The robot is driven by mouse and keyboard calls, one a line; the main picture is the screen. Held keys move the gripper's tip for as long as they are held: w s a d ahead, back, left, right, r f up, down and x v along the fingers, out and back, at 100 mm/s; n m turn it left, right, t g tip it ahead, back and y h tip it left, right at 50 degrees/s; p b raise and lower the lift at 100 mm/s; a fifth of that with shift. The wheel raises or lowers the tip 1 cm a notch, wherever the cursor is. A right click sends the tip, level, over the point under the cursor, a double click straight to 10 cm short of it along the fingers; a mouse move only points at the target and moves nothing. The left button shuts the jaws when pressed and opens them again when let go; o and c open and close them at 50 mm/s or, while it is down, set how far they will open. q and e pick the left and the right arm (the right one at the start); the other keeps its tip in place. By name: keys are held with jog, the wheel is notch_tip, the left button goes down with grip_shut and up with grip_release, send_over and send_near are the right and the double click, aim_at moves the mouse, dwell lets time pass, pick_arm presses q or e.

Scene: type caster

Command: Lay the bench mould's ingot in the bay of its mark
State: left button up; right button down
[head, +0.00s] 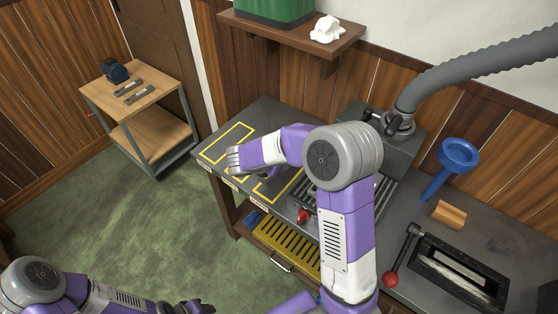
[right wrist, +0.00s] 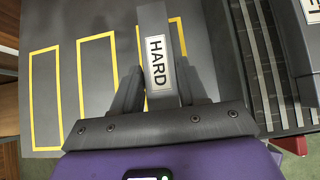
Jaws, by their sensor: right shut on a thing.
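My right gripper (right wrist: 157,85) is shut on a grey ingot (right wrist: 152,22), which carries a white label reading HARD. The ingot is over the right one of three yellow-outlined bays in the right wrist view; whether it touches the bench is unclear. In the head view, my right arm partly covers the bays; the far left bay (head: 226,143) shows bare. Small bay labels on the bench's front edge are too small to read. The mould (head: 460,272), a dark frame with a pale slot, is at the bench's right. My left gripper (head: 186,307) is low at the bottom edge, its jaws unclear.
A slatted grate (right wrist: 262,70) lies right of the bays. A red-knobbed lever (head: 391,279), wooden block (head: 449,214) and blue funnel-like tool (head: 455,160) are on the right. A wooden cart (head: 152,90) with two dark bars stands at the left. A grey duct hangs overhead.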

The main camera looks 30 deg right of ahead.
aim_at(278, 179)
jog(key=shift+f+b, duration=1.05)
jog(key=shift+f, duration=1.8)
jog(key=shift+f, duration=0.15)
jog(key=c, duration=0.6)
grip_release()
jog(key=shift+f, duration=0.1)
jog(key=shift+s+a+r, duration=0.1)
jog(key=shift+a+r, duration=0.1)
jog(key=shift+r, duration=0.15)
jog(key=p+v, duration=0.3)
jog(key=v, duration=0.8)
jog(key=shift+s+a+r, duration=0.1)
jog(key=shift+s+a, duration=0.05)
jog(key=shift+s, duration=0.05)
